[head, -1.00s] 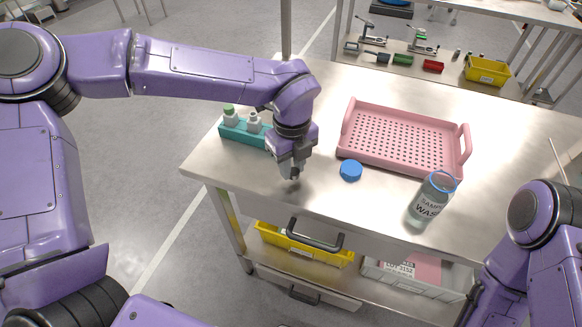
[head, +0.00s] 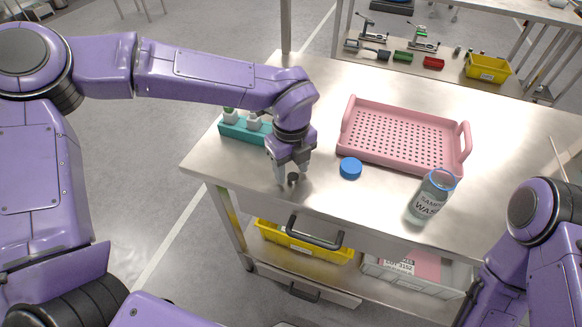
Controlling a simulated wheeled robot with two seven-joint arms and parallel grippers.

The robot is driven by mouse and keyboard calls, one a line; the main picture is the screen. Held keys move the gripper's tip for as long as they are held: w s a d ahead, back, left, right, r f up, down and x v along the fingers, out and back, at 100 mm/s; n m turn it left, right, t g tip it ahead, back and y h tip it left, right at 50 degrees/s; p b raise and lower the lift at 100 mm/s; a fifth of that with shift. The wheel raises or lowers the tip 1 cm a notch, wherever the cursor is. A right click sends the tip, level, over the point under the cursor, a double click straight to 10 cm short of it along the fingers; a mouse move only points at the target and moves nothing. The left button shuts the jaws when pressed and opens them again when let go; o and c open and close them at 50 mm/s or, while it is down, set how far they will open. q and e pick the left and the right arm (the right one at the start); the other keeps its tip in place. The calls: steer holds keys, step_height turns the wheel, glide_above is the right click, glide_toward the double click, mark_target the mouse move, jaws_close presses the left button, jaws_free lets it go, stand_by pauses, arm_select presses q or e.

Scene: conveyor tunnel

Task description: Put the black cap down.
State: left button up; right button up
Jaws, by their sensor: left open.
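The black cap (head: 293,178) is a small dark disc on the steel table, near its front left edge. My left gripper (head: 292,176) is open just above it, with one finger on each side of the cap; whether a finger touches it I cannot tell. My right arm shows at the lower right, but its gripper is out of the picture.
A teal rack (head: 240,131) with small bottles stands left of my gripper. A blue cap (head: 350,168), a pink perforated tray (head: 400,135) and an open sample jar (head: 431,196) are to the right. Clear steel lies between the gripper and the blue cap.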

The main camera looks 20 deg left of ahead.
mark_target(291, 174)
arm_select(q)
step_height(291, 174, up, 12)
steer(key=shift+f+b, duration=0.25)
steer(key=shift+b, duration=0.05)
